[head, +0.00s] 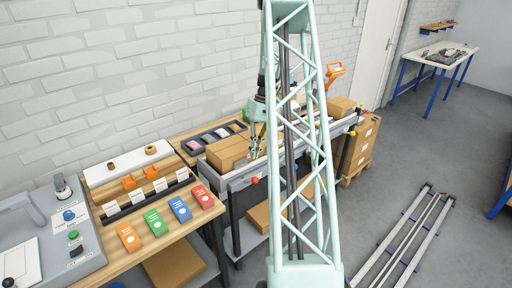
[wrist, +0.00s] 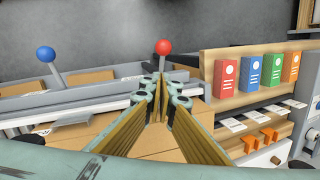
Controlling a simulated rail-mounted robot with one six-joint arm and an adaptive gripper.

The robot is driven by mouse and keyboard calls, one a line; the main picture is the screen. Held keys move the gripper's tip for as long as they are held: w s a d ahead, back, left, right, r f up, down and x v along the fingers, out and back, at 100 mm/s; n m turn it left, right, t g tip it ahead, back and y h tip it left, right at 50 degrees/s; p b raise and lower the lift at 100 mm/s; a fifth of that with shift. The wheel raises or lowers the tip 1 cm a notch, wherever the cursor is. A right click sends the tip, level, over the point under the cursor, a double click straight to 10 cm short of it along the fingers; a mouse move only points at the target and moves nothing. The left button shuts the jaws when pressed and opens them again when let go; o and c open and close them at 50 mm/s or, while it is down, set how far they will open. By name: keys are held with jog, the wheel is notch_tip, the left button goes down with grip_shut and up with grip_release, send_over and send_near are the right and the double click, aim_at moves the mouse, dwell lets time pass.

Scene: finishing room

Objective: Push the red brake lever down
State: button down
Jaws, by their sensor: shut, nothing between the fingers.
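The red brake lever (wrist: 163,47) shows in the wrist view as a red ball on a short upright stem, just beyond my fingertips. In the head view its red knob (head: 255,180) is at the near side of the grey conveyor, left of my column. My gripper (wrist: 161,80) is shut with nothing between its fingers. In the head view my gripper (head: 257,148) hangs above the conveyor, behind the knob and beside a cardboard box (head: 226,152). The fingertips overlap the lower stem in the wrist view; I cannot tell whether they touch it.
A blue-knobbed lever (wrist: 45,54) stands to the left in the wrist view. A wooden bench with red, blue, green and orange boxes (head: 154,222) is beside the conveyor. A dark tray (head: 215,137) lies behind it. Open floor (head: 400,150) is on the right.

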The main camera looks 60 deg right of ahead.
jog(key=s+a+f, duration=0.2)
jog(key=a+f, duration=0.1)
jog(key=f, duration=0.3)
jog(key=shift+s+a, duration=0.15)
jog(key=shift+a, duration=0.05)
jog(key=shift+f, duration=0.1)
jog(key=shift+s+f, duration=0.1)
jog(key=shift+s, duration=0.05)
dwell(0.4)
